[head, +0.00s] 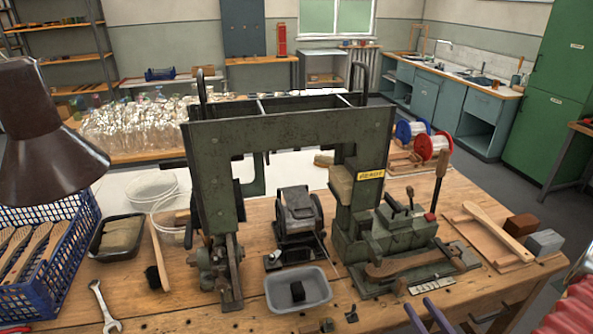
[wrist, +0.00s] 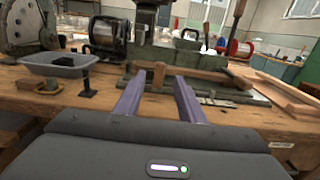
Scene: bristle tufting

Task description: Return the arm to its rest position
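My gripper (head: 418,304) shows at the bottom edge of the head view, right of the middle, as two purple fingers. In the wrist view my gripper (wrist: 160,78) has its fingers apart with nothing held between them. It is at the front of the wooden workbench (head: 190,310), in front of the green tufting machine (head: 290,135). A wooden-handled brush body (wrist: 190,73) lies on the machine's base beyond the fingertips; it also shows in the head view (head: 415,264). The rest of my arm is mostly out of view.
A grey tray (head: 297,291) with a black block stands left of the gripper. A blue crate (head: 45,270) of brush bodies, a lamp (head: 45,140) and a wrench (head: 103,308) are at the left. Wooden boards (head: 490,240) and two blocks (head: 520,225) lie at the right.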

